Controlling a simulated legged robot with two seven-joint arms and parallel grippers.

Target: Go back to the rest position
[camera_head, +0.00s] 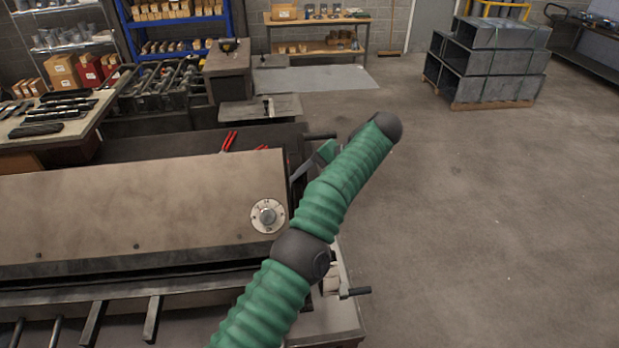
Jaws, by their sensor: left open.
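My left arm, in green ribbed sleeves with dark joints, rises from the bottom centre and reaches up and to the right, across the right end of a sheet-metal bending machine (140,208). My left gripper (318,158) shows only in small part behind the forearm, near the machine's upper right corner. It is open, and I see nothing held in it. Most of its fingers are hidden. My right gripper is not in view. A round dial (267,215) sits on the machine's face, left of my arm.
Red-handled tools (229,141) lie behind the machine's top edge. A machine handle (355,292) sticks out right of my elbow. A workbench (75,130) with dark tools stands at left. Stacked grey ducts (490,65) sit on a pallet at the back right. The floor (490,220) at right is clear.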

